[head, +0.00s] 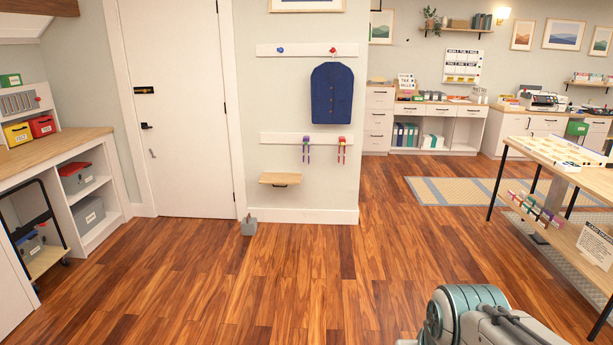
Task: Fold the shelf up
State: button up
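A small light-wood shelf (280,179) is mounted low on the pale wall, right of the white door. It stands out roughly level from the wall, in the folded-down position, with a bracket beneath it. Nothing is seen lying on it. Part of my own arm shows at the bottom right, well away from the shelf. My gripper itself is not in view.
A small grey object (248,226) stands on the floor near the door (185,110). The wooden floor before the shelf is clear. A table (560,190) stands right.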

aim_at(278, 178)
jog(key=u, duration=0.8)
jog(key=i, duration=1.65)
jog(key=u, duration=0.75)
jog(key=i, duration=4.15)
jog(key=z, duration=1.1)
jog(key=i, duration=1.05)
jog(key=z, duration=1.5)
jog(key=i, duration=0.7)
jog(key=u, duration=0.05)
jog(key=k, duration=1)
jog(key=u, duration=0.1)
